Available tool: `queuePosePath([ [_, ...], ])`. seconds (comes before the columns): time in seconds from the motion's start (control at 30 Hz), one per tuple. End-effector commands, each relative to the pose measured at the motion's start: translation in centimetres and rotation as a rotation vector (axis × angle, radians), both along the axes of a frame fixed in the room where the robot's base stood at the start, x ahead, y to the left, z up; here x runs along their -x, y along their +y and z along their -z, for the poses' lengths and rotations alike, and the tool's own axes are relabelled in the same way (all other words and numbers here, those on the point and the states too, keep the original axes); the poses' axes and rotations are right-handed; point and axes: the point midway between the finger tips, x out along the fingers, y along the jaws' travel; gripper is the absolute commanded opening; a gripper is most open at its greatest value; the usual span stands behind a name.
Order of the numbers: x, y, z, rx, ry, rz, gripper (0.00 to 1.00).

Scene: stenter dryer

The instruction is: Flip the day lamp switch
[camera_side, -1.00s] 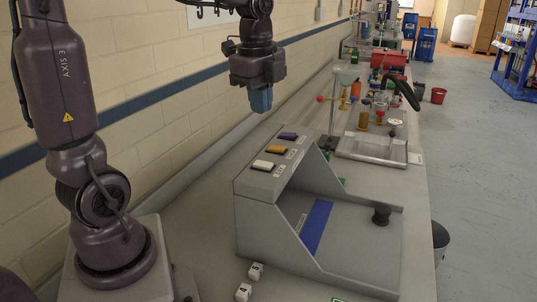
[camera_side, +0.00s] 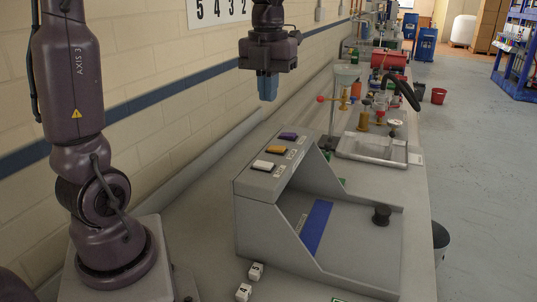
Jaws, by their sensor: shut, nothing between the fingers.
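A grey sloped console (camera_side: 262,210) stands on the bench. Its top panel carries three rocker switches in a row: white (camera_side: 263,166), orange (camera_side: 275,151) and purple (camera_side: 288,136). Small labels sit beside them, too small to read, so I cannot tell which is the day lamp switch. My gripper (camera_side: 267,97) hangs above and behind the purple switch in the picture, pointing down. Its blue fingers are shut and empty, clear of the console.
Two small white marked cubes (camera_side: 249,281) lie in front of the console. A black knob (camera_side: 381,215) stands on its low right part. A clear tray (camera_side: 371,148) and lab glassware stand behind it. The brick wall (camera_side: 165,110) runs along the left.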

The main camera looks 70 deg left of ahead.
Motion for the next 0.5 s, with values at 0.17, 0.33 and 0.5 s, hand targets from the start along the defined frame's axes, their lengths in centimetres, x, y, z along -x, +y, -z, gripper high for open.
queuePosePath([
  [0.17, 0.0, 0.0, 0.3, 0.001, 0.001, -0.002, 0.00],
  [0.33, 0.0, 0.0, 2.3, 0.001, 0.004, -0.002, 0.00],
  [0.5, 0.1, 0.0, 5.9, 0.003, 0.007, -0.003, 0.00],
])
